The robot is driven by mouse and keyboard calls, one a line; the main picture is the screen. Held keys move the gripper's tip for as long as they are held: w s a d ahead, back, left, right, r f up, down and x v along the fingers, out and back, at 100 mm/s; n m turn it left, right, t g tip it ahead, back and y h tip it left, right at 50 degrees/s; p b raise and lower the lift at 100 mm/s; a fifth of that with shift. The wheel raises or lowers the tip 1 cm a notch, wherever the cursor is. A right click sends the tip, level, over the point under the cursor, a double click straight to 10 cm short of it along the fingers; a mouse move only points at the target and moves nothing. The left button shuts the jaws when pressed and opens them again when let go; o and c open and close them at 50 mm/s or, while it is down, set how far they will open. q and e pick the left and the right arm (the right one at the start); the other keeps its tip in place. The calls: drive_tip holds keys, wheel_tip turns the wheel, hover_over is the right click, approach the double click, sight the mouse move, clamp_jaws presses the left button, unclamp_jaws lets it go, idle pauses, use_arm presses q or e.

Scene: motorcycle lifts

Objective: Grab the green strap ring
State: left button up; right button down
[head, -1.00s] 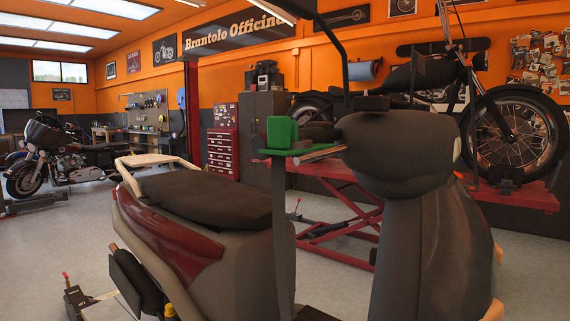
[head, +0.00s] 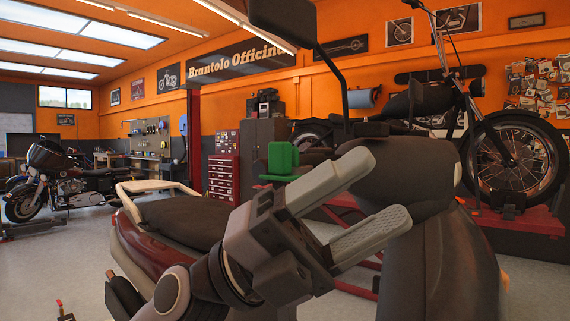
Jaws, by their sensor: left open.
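The green strap ring (head: 283,160) shows as a blocky green piece on a flat green base, beside the scooter's handlebar. Its opening cannot be made out from here. The post under it is now hidden behind my left gripper. My left gripper (head: 382,190) is open, with two pale grey fingers pointing up and to the right. It appears in front of, below and to the right of the green ring, with nothing seen between the fingers. The gap in depth is hard to judge. My right gripper is not in view.
The dark scooter, with its seat (head: 180,222) and front cowl (head: 430,250), stands close under and around my gripper. A mirror stem (head: 335,75) rises behind the fingers. A motorcycle (head: 515,150) on a red lift stands behind.

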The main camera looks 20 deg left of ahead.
use_arm(q)
drive_tip(key=s+d+m+g+y, duration=0.2)
drive_tip(key=m+g+y, duration=0.1)
drive_tip(key=m+y, duration=0.1)
drive_tip(key=n+t+y, duration=0.4)
drive_tip(key=t+y, duration=0.9)
drive_tip(key=y, duration=0.3)
approach(291, 157)
drive_tip(key=w+d+f, duration=0.1)
drive_tip(key=w, duration=0.5)
drive_tip(key=shift+w+f+t, duration=0.3)
drive_tip(key=shift+w, duration=0.05)
drive_tip(key=shift+c, duration=0.3)
